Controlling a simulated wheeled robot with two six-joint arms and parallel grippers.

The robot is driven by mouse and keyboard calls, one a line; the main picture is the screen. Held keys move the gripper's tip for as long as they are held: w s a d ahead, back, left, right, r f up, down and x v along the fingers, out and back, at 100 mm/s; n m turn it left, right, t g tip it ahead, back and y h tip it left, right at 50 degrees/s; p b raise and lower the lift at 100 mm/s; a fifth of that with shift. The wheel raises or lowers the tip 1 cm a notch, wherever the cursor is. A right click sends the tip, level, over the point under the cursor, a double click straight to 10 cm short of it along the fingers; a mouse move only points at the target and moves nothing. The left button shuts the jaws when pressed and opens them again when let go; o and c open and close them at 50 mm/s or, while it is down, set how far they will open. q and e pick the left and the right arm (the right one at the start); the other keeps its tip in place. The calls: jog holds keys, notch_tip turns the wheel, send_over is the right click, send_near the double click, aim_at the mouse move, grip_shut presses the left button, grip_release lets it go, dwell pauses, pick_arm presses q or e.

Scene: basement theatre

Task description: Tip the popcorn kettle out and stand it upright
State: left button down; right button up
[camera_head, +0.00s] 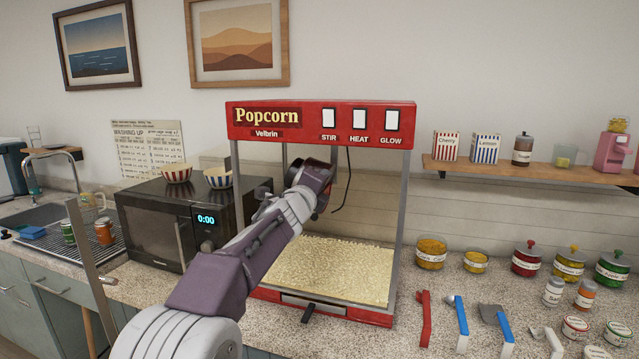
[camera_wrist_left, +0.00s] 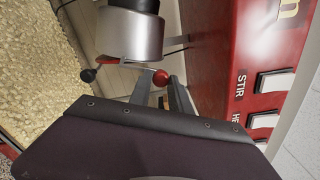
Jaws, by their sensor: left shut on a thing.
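The popcorn machine (camera_head: 320,122) stands on the counter with its red header above an open frame. My left arm reaches into the frame from the front. The silver kettle (camera_wrist_left: 130,38) shows at the top of the left wrist view; in the head view my wrist mostly hides it. The kettle appears tipped, though its exact angle is hard to tell. My left gripper (camera_wrist_left: 160,88) is shut on the kettle's handle by its red knob (camera_wrist_left: 160,78). A black knob (camera_wrist_left: 87,75) shows to its left. Popcorn (camera_head: 330,268) covers the machine's floor below. My right gripper is not in view.
A black microwave (camera_head: 160,220) with two striped bowls stands close left of the machine. Utensils, including a red scoop (camera_head: 424,315), lie on the counter to the right. Jars line the back under a shelf (camera_head: 530,172). The machine's posts and header bound the space around my wrist.

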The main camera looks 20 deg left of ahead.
pick_arm(q)
jog(key=c, duration=1.5)
grip_release()
jog(key=shift+d+f, duration=0.1)
jog(key=shift+f, duration=0.1)
jog(key=shift+o, duration=1)
jog(key=shift+d+r, duration=0.1)
jog(key=shift+d, duration=0.05)
jog(key=s+b, duration=0.1)
jog(key=s, duration=0.8)
jog(key=shift+a+b, duration=0.2)
jog(key=shift+b, duration=0.2)
